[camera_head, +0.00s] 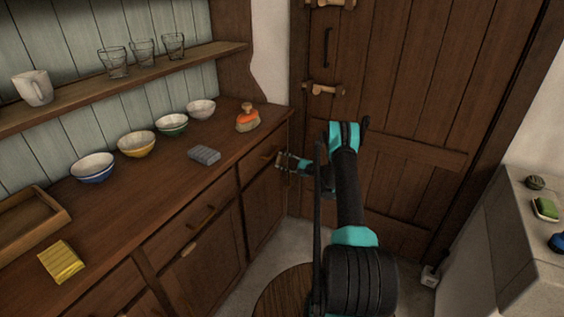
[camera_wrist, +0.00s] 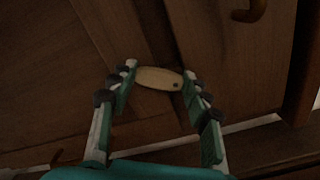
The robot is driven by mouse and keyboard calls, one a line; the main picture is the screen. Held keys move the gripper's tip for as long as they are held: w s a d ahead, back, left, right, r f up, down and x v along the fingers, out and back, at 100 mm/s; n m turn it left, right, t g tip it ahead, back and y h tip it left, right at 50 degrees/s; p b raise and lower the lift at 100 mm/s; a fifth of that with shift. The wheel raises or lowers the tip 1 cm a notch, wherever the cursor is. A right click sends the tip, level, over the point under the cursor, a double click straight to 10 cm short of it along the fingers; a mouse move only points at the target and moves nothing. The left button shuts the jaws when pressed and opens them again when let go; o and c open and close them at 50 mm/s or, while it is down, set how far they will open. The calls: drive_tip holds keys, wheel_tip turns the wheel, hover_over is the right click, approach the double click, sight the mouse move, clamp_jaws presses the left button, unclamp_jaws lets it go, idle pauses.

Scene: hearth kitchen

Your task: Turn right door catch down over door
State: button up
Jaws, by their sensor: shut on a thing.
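The right door catch is a pale wooden oval with a dark pivot spot at one end. It shows in the wrist view (camera_wrist: 158,78) between my fingertips, lying nearly crosswise in the picture with a slight tilt. My gripper (camera_wrist: 158,82) is shut on it, a finger at each end. In the head view my gripper (camera_head: 281,162) is at the cabinet front by the top of the right lower door (camera_head: 263,208). The catch is not clear there. A similar catch (camera_head: 188,249) sits above the door to the left.
The counter (camera_head: 215,185) holds several bowls, a grey block (camera_head: 204,155), a yellow sponge (camera_head: 61,261) and an orange-topped object (camera_head: 247,117). A drawer pull (camera_head: 270,154) is close to my gripper. A plank door (camera_head: 400,110) stands behind my arm. A round wooden top (camera_head: 283,293) is below.

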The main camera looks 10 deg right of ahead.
drive_tip(key=shift+w+d+f+n, duration=0.1)
drive_tip(key=shift+n, duration=0.95)
drive_tip(key=shift+w+d+f+n, duration=0.1)
drive_tip(key=shift+n, duration=1)
drive_tip(key=shift+w+d+f+n, duration=0.1)
drive_tip(key=shift+n, duration=0.95)
drive_tip(key=o, duration=1.2)
drive_tip(key=shift+c, duration=0.2)
drive_tip(key=v, duration=1.2)
drive_tip(key=shift+r, duration=0.1)
